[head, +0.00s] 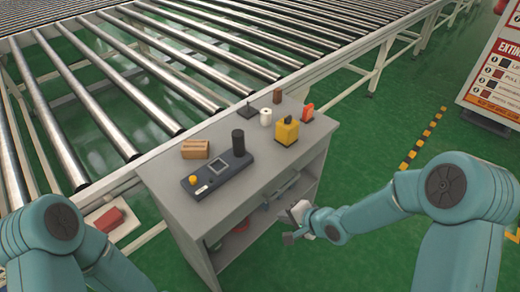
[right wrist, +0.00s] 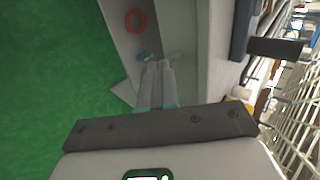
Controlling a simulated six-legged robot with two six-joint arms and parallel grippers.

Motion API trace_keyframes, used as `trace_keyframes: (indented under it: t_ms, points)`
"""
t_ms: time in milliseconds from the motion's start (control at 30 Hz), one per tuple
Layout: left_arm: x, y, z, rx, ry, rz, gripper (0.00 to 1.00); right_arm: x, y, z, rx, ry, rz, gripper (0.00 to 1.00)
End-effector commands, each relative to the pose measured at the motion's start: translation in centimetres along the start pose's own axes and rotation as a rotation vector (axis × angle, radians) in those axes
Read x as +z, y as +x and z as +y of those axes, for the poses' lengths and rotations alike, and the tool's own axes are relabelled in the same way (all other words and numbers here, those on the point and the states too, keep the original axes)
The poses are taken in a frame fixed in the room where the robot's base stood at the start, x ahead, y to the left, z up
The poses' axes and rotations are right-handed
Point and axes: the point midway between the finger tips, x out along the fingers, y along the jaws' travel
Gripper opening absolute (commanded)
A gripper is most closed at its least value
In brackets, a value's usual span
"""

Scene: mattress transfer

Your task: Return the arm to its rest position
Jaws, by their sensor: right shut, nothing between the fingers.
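My right arm (head: 440,190) comes in from the right, bent, with its forearm pointing left toward the front of the grey workbench (head: 165,190). My right gripper (head: 291,235) is beside the bench's open front, below the top. In the right wrist view its fingers (right wrist: 157,85) are together, with nothing between them. My left arm (head: 55,235) shows only in part at the lower left, and its gripper is out of view.
On the bench stand a control box (head: 218,175), a black cylinder (head: 238,142), a cardboard box (head: 195,149), a yellow item (head: 286,131) and a white roll (head: 266,117). A roller conveyor (head: 150,80) lies behind. Green floor (head: 375,130) is open to the right; a sign (head: 495,65) stands there.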

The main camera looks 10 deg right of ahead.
Motion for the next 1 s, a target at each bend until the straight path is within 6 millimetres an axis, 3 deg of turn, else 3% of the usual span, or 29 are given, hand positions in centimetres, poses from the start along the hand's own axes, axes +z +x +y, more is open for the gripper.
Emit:
trace_keyframes:
  t_ms: [167,267,367,400,500,600,800,1000]
  points:
    - [0.0,0.0,0.0,0.0,0.0,0.0,0.89,0.9,0.7,1.9,0.032,0.02,-0.027,0.0]
    - [0.0,0.0,0.0,0.0,0.0,0.0,0.89,3.6,1.5,5.8,0.115,0.102,-0.072,0.0]
    - [0.0,0.0,0.0,0.0,0.0,0.0,0.89,7.3,1.4,11.2,0.246,0.104,-0.125,0.0]
    - [0.0,0.0,0.0,0.0,0.0,0.0,0.89,8.8,1.0,13.4,0.301,0.066,-0.154,0.0]
    - [0.0,0.0,0.0,0.0,0.0,0.0,0.89,11.9,-0.5,17.5,0.408,-0.07,-0.23,0.0]
    - [0.0,0.0,0.0,0.0,0.0,0.0,0.89,13.8,-2.0,20.0,0.47,-0.234,-0.307,0.0]
    - [0.0,0.0,0.0,0.0,0.0,0.0,0.89,14.3,-3.1,21.2,0.479,-0.518,-0.398,0.0]
    - [0.0,0.0,0.0,0.0,0.0,0.0,0.89,14.3,-3.1,21.2,0.464,-0.598,-0.419,0.0]
